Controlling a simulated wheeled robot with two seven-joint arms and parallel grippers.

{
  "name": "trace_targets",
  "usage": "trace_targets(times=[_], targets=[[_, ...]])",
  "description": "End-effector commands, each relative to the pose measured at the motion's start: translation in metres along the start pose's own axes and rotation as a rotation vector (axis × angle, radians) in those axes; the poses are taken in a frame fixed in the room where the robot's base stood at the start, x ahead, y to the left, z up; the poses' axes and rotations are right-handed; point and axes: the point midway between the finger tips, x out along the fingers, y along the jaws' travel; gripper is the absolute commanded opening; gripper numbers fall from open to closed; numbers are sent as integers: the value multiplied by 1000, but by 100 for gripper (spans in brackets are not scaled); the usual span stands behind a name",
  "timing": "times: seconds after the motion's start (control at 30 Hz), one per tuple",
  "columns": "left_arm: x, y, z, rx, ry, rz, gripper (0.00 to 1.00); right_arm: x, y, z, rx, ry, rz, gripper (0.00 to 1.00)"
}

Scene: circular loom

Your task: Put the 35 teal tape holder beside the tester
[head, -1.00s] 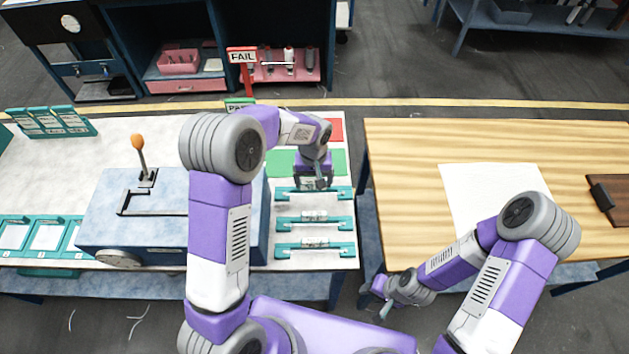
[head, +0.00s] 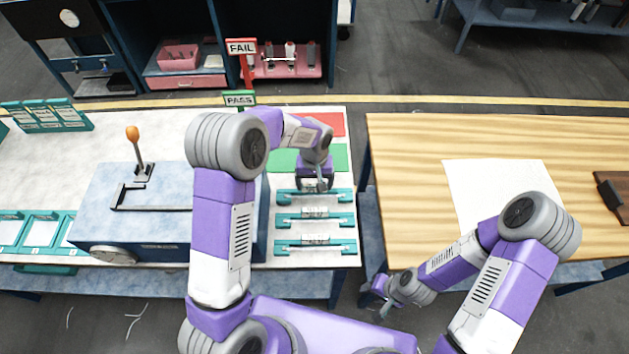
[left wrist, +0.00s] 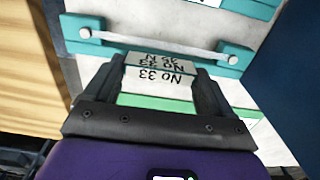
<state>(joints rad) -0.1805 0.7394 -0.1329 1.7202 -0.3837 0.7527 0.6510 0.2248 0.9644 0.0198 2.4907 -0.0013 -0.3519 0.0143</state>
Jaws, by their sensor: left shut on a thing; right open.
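My left gripper (head: 316,186) is low over the farthest of three teal holders (head: 335,196) at the right end of the white bench. In the left wrist view its fingers (left wrist: 160,85) are shut on a white labelled piece (left wrist: 160,78). The upside-down labels read "No 33" and seemingly "35". I cannot tell whether this piece is lifted. Another teal holder with a pale bar (left wrist: 160,40) lies just beyond it. The blue-grey tester (head: 140,205) with an orange-knobbed lever stands left of the holders. My right gripper (head: 382,296) is open and empty.
Green (head: 337,157) and red (head: 333,123) mats lie beyond the holders, beside FAIL (head: 241,47) and PASS (head: 239,98) signs. Teal frames (head: 42,232) stand left of the tester. A wooden table (head: 410,150) is across a gap at right.

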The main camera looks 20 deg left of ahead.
Motion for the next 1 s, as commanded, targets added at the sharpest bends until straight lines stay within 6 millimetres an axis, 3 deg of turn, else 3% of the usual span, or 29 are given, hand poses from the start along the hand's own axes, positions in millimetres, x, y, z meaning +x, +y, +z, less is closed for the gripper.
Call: trace_targets(times=[0.47,0.5,0.6,0.87,1.0], targets=[[10,0,0,0,0,-1,48,8,3,0,0,0,0,43],[11,0,0,0,0,-1,86,8,3,0,0,0,0,43],[10,0,0,0,0,0,100,7,3,0,0,0,0,43],[7,0,0,0,1,0,100,7,3,0,0,0,0,43],[-10,1,-1,0,4,1,100,6,2,0,0,0,0,43]])
